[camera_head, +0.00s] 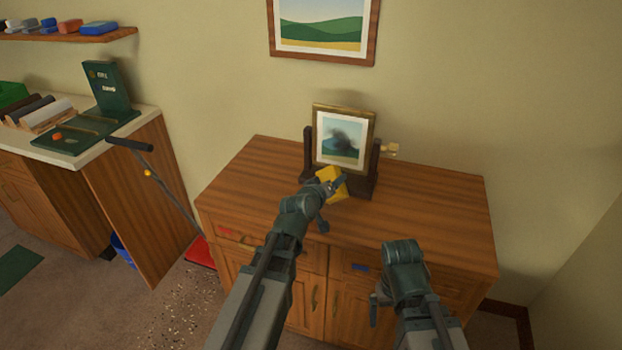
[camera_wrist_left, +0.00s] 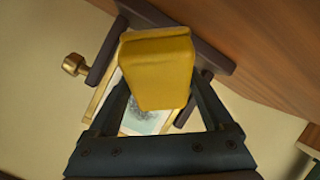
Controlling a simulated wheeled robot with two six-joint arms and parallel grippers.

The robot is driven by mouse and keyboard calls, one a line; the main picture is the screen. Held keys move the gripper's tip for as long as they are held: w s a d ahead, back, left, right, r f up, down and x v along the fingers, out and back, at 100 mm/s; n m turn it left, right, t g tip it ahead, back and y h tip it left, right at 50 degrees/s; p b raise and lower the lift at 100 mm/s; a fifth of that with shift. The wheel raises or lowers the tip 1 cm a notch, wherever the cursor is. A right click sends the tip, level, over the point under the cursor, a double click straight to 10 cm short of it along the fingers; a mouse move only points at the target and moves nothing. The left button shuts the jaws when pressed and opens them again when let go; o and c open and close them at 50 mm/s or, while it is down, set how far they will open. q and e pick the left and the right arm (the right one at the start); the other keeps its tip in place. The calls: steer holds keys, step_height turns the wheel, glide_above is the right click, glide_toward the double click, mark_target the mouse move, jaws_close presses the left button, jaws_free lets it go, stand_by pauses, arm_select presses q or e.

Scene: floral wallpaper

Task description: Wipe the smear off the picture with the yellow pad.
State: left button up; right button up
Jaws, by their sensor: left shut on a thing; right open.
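The picture (camera_head: 325,157) stands in a gold frame between the two dark posts of a stand on the wooden cabinet. A dark grey smear (camera_head: 343,138) lies across its middle. My left gripper (camera_head: 335,186) is shut on the yellow pad (camera_head: 328,175), in front of the picture's lower edge. In the left wrist view the pad (camera_wrist_left: 155,75) sits between the fingers and hides much of the picture; part of the smear (camera_wrist_left: 146,114) shows below it. I cannot tell whether the pad touches the picture. My right gripper (camera_head: 376,306) is open and empty, low before the cabinet front.
The cabinet top (camera_head: 440,205) is clear to the right and left of the stand. A brass knob (camera_head: 390,149) sticks out at the stand's right side. Another framed picture (camera_head: 322,35) hangs on the wall above. A counter with a green device (camera_head: 108,88) stands at left.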

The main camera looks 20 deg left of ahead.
mark_target(325, 169)
arm_select(q)
steer(key=w+r+n+t+b, duration=0.1)
steer(key=w+a+r+n+t+y+b, duration=0.1)
steer(key=t, duration=0.1)
steer(key=shift+w, duration=0.1)
steer(key=shift+w+a+r+n+t+y+b, duration=0.35)
steer(key=shift+a+r+n+t+y+b, duration=0.25)
steer(key=shift+t+b, duration=0.3)
steer(key=shift+a+r+n+b, duration=0.2)
steer(key=shift+a+n+b, duration=0.1)
steer(key=shift+b, duration=0.15)
steer(key=shift+w+a+r+n+t+y+b, duration=0.15)
steer(key=shift+a+n+t+y+b, duration=0.35)
steer(key=shift+y+b, duration=0.4)
steer(key=a+y+b, duration=0.1)
steer(key=a+n+t+y, duration=0.1)
steer(key=shift+a+r+n+b, duration=0.3)
steer(key=shift+r+b, duration=0.1)
arm_select(e)
step_height(325, 169, down, 9)
steer(key=shift+f, duration=0.2)
arm_select(q)
steer(key=shift+w+d, duration=0.2)
steer(key=shift+w, duration=2.65)
